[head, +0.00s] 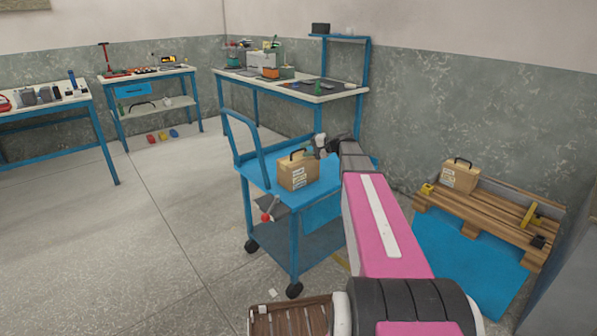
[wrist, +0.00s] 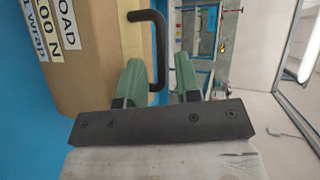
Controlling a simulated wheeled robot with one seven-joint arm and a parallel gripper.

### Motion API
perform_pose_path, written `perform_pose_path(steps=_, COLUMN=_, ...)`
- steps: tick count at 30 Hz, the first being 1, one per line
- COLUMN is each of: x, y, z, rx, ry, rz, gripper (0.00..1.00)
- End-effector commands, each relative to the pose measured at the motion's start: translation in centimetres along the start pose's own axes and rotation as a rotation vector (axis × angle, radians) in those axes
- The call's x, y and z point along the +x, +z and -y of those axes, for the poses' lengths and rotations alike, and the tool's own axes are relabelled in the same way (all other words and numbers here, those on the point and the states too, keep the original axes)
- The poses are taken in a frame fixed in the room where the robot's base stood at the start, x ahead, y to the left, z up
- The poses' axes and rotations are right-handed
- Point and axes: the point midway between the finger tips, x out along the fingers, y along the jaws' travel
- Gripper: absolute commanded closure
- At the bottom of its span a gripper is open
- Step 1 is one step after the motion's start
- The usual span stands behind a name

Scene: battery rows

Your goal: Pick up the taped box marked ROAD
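A cardboard box (head: 298,173) with white labels and a black handle (head: 297,154) stands on the blue cart's top. In the wrist view the box (wrist: 95,75) fills the left side; a partly cut-off label reads "OAD". My gripper (head: 320,148) is at the box's right side, near the handle. In the wrist view my gripper (wrist: 162,82) has its green fingers apart, and the black handle (wrist: 155,45) shows in the gap between them. Whether a finger touches the handle, I cannot tell.
A similar labelled box (head: 460,176) stands on a wooden pallet (head: 490,215) at the right. The blue cart (head: 262,172) has a tall push rail at its left. Workbenches (head: 310,93) with tools line the back. Open floor (head: 150,250) lies left.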

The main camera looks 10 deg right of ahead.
Motion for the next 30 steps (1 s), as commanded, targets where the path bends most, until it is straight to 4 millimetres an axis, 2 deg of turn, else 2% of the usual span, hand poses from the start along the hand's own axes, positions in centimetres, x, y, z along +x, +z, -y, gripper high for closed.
perform_pose_path(steps=6, x=3.2, y=-0.2, z=0.1, rx=0.001, ry=0.0, rz=0.001, gripper=0.69)
perform_pose_path(steps=14, x=3.8, y=-0.2, z=0.1, rx=0.0, ry=0.0, rz=-0.001, gripper=0.69)
perform_pose_path(steps=15, x=3.8, y=-0.2, z=0.1, rx=0.0, ry=0.0, rz=-0.001, gripper=0.72)
perform_pose_path(steps=18, x=3.8, y=-0.2, z=0.1, rx=0.0, ry=0.001, rz=-0.001, gripper=1.0)
perform_pose_path(steps=30, x=3.7, y=-0.2, z=0.0, rx=-0.006, ry=0.005, rz=-0.002, gripper=1.0)
